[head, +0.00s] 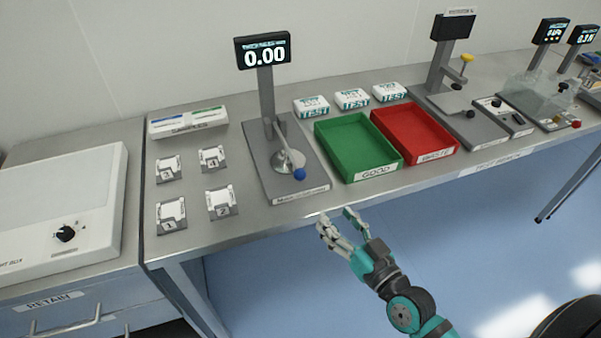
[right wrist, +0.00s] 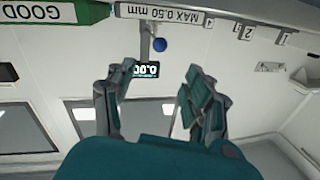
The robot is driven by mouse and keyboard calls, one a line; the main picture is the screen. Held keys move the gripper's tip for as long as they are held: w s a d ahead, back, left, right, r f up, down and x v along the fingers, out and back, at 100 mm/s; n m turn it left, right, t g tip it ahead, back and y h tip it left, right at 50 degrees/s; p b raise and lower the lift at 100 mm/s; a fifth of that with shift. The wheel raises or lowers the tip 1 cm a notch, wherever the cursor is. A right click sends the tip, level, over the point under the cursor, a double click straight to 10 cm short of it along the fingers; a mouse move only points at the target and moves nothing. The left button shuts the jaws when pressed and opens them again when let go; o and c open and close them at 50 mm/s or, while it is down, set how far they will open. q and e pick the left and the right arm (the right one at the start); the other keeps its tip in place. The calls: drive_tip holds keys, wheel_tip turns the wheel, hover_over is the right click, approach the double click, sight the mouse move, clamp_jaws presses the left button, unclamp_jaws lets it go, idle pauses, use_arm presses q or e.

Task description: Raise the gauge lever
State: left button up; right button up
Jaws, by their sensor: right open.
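The gauge stands on a grey base plate (head: 287,190) on the metal bench, with a post and a display (head: 263,51) reading 0.00. Its lever ends in a blue ball knob (head: 299,174), which hangs low over the front of the base. In the right wrist view the blue knob (right wrist: 160,45) shows upside down, above and between my fingers. My right gripper (head: 336,216) is open and empty, in front of the bench edge, below and to the right of the knob and apart from it. My left gripper is not in view.
A green GOOD tray (head: 385,167) and a red WASTE tray (head: 437,153) sit right of the gauge. Numbered blocks (head: 221,202) and a SAMPLES box (head: 187,122) are on its left. Three white TEST packs (head: 351,99) lie behind the trays. The space before the bench is free.

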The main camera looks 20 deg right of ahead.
sight(303, 179)
drive_tip(key=p+x, duration=0.2)
drive_tip(key=x, duration=1.4)
drive_tip(key=shift+a, duration=0.1)
drive_tip(key=shift+s, duration=0.1)
drive_tip(key=shift+f, duration=0.1)
clamp_jaws()
